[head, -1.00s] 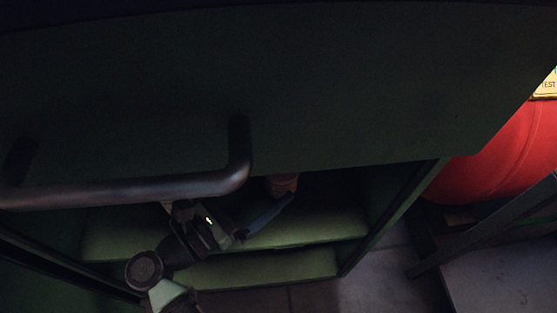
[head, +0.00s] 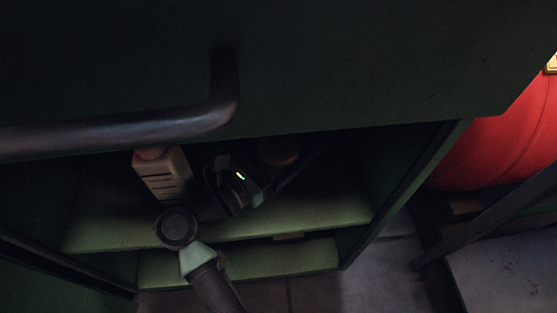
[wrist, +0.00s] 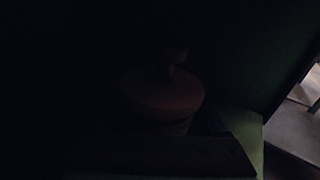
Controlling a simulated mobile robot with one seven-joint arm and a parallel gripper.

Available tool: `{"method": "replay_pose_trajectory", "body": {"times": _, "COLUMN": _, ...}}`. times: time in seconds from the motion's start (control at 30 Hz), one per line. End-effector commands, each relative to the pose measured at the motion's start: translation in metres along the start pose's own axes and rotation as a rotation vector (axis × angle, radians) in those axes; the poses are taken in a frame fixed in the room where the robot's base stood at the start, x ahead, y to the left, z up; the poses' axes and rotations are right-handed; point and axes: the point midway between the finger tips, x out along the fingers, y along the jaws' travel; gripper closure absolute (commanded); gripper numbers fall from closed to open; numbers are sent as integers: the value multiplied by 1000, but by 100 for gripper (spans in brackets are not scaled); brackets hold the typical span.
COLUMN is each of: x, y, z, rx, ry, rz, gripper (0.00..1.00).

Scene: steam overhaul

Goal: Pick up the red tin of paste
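The red tin of paste (head: 279,151) stands on the cabinet's upper visible shelf, dim in shadow below the cabinet's upper front. In the wrist view the tin (wrist: 160,98) is a dull red round shape near the middle, very dark, with a dark form in front of its top. My gripper (head: 264,168) reaches into the cabinet just in front of the tin. Its fingers look spread, one at the tin's left and one toward its right. I cannot tell whether either touches the tin.
A pale bottle with a reddish cap (head: 165,176) stands on the same shelf (head: 335,205), left of my gripper. The cabinet's bar handle (head: 120,132) juts out above. A red rounded tank (head: 500,150) is at the right. A small brownish thing (head: 288,237) lies on the lower shelf.

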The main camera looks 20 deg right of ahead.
Motion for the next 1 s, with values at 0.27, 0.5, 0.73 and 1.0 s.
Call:
{"method": "replay_pose_trajectory", "body": {"times": 0.27, "x": 0, "y": 0, "z": 0, "rx": 0, "ry": 0, "rz": 0, "gripper": 74}}
{"method": "replay_pose_trajectory", "body": {"times": 0.5, "x": 0, "y": 0, "z": -1, "rx": 0, "ry": 1, "rz": 0, "gripper": 100}}
{"method": "replay_pose_trajectory", "body": {"times": 0.73, "x": 0, "y": 0, "z": 2, "rx": 2, "ry": -3, "rz": 0, "gripper": 100}}
{"method": "replay_pose_trajectory", "body": {"times": 1.0, "x": 0, "y": 0, "z": 12, "rx": 3, "ry": -4, "rz": 1, "gripper": 100}}
